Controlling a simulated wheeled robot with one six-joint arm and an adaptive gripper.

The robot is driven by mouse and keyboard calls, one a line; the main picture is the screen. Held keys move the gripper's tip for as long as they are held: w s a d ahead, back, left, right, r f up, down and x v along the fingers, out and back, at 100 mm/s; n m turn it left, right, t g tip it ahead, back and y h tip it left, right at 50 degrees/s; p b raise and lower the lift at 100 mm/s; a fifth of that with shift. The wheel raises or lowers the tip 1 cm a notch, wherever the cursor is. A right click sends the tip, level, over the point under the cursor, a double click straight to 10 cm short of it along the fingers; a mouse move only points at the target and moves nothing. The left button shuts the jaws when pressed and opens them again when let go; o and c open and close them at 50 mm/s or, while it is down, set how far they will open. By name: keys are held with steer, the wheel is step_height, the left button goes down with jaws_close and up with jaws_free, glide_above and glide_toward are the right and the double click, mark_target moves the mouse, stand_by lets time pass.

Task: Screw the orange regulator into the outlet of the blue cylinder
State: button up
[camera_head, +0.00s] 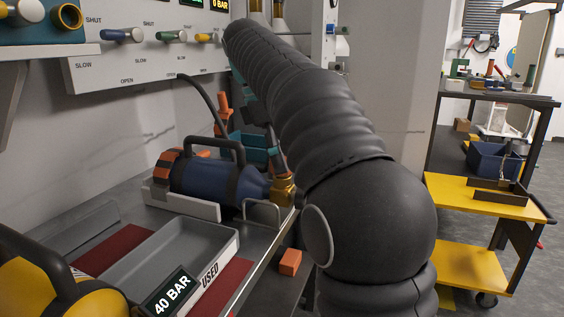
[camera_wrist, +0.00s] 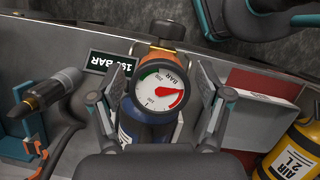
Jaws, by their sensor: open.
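The blue cylinder (camera_head: 200,180) lies on its side in a pale cradle, its brass outlet end (camera_head: 284,190) pointing right. In the wrist view a blue body (camera_wrist: 148,132) shows below the gauge. My gripper (camera_wrist: 166,90) is open, one finger on each side of the gauge. I cannot tell whether the fingers touch it or whether the threads are engaged. My arm hides much of this in the head view.
A grey tray (camera_head: 140,262) marked USED lies on the bench before the cylinder. A yellow cylinder (camera_head: 35,285) is at the front left. The valve panel (camera_head: 85,75) stands behind. An orange block (camera_head: 290,262) lies near the bench edge. A yellow-shelved cart (camera_head: 470,268) stands at right.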

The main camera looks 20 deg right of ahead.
steer(key=n+t, duration=0.1)
steer(key=n, duration=0.4)
steer(key=n+t, duration=0.1)
steer(key=n, duration=0.2)
steer(key=n+t, duration=0.1)
steer(key=n, duration=0.1)
steer(key=shift+n, duration=0.4)
steer(key=n+t+y, duration=0.1)
steer(key=n, duration=0.4)
steer(key=n+y, duration=0.1)
steer(key=n, duration=0.4)
steer(key=shift+t+y, duration=0.3)
steer(key=shift+y, duration=0.1)
